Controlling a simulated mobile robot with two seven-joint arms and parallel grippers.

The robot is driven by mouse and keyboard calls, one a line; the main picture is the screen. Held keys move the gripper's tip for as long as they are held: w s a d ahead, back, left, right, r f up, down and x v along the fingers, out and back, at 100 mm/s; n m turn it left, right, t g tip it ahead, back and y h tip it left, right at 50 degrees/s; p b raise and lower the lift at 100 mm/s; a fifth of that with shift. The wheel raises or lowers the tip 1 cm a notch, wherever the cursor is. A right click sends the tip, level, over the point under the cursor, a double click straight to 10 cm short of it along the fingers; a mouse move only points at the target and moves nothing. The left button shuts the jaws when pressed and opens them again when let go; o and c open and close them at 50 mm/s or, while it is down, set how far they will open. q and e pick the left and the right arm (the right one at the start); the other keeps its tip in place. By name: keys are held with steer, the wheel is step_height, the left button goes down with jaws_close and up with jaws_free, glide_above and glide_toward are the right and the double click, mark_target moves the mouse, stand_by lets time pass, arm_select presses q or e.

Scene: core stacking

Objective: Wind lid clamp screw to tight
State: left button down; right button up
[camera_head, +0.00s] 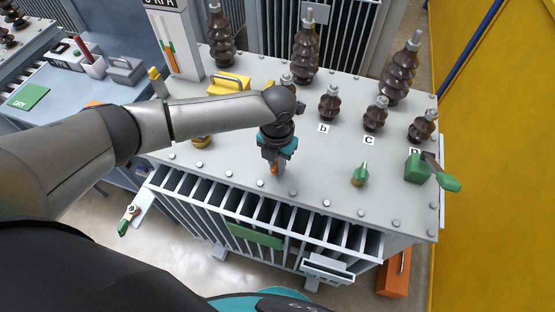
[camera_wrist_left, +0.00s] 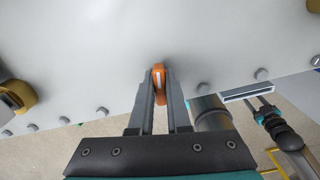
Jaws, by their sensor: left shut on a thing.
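My left gripper (camera_head: 273,163) points down at the front edge of the grey transformer lid (camera_head: 318,178). In the left wrist view, its two grey fingers (camera_wrist_left: 159,100) are closed around a small orange piece with a pale stripe (camera_wrist_left: 158,78). I take this piece for the lid clamp screw. Only a bit of it shows below the fingers in the head view (camera_head: 275,171), and its lower end is hidden. My right gripper (camera_wrist_left: 266,108) hangs low past the lid's front edge in the left wrist view, too small to read.
Brown ribbed bushings (camera_head: 305,52) stand along the lid's back, with smaller ones in front. Bolts line the lid edge. A yellow wall (camera_head: 500,170) bounds the right side.

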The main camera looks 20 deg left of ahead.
arm_select(q)
steer(key=shift+m, duration=1.4)
steer(key=m, duration=0.3)
steer(key=shift+m+b, duration=0.9)
steer(key=shift+b, duration=0.5)
steer(key=c, duration=0.8)
jaws_free()
step_height(320, 180, up, 15)
steer(key=p, duration=0.2)
steer(key=shift+r, duration=0.15)
